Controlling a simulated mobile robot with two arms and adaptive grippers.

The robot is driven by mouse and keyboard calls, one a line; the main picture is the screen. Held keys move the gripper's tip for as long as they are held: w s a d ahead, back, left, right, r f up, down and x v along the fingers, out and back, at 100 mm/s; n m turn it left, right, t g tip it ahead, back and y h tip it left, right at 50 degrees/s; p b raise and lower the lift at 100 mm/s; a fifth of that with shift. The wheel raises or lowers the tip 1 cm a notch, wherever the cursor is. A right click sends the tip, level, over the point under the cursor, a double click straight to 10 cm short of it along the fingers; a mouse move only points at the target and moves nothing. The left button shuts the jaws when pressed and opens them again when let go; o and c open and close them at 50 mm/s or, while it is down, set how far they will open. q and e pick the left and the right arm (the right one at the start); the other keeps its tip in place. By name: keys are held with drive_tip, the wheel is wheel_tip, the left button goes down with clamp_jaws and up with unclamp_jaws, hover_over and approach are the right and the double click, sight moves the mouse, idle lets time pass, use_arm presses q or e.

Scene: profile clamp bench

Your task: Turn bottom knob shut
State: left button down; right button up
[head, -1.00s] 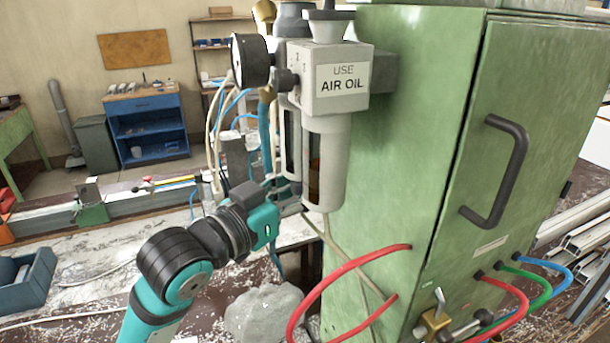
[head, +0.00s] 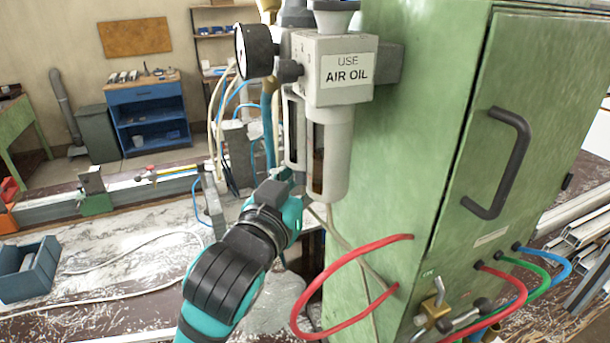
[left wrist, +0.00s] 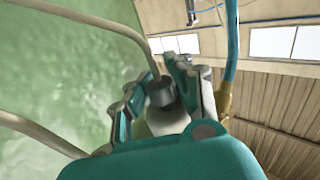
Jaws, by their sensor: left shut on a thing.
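The air unit (head: 345,95) with the "USE AIR OIL" label hangs on the green cabinet's side, with pale bowls below it. My left gripper (head: 292,178) is at the lower end of the bowls, its fingertips partly hidden in the head view. In the left wrist view my left gripper's fingers (left wrist: 168,82) are closed around a grey round knob (left wrist: 161,93), which I take as the bottom knob. A pale rounded part shows just below it there. The knob is hidden in the head view. My right gripper is not in view.
The green cabinet (head: 410,130) stands close on the right. A red hose (head: 318,285) loops out beside my left arm, and a thin pale hose (head: 345,243) hangs below the bowls. A blue bin (head: 30,270) sits at the left on the bench.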

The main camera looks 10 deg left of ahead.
use_arm(q)
drive_tip(key=shift+f, duration=0.25)
drive_tip(key=c, duration=1.7)
unclamp_jaws()
drive_tip(key=o, duration=0.7)
drive_tip(key=shift+s+r, duration=0.15)
drive_tip(key=shift+s, duration=0.05)
drive_tip(key=shift+c, duration=0.2)
drive_tip(key=shift+w, duration=0.15)
drive_tip(key=shift+r+h, duration=0.1)
drive_tip(key=shift+h, duration=0.2)
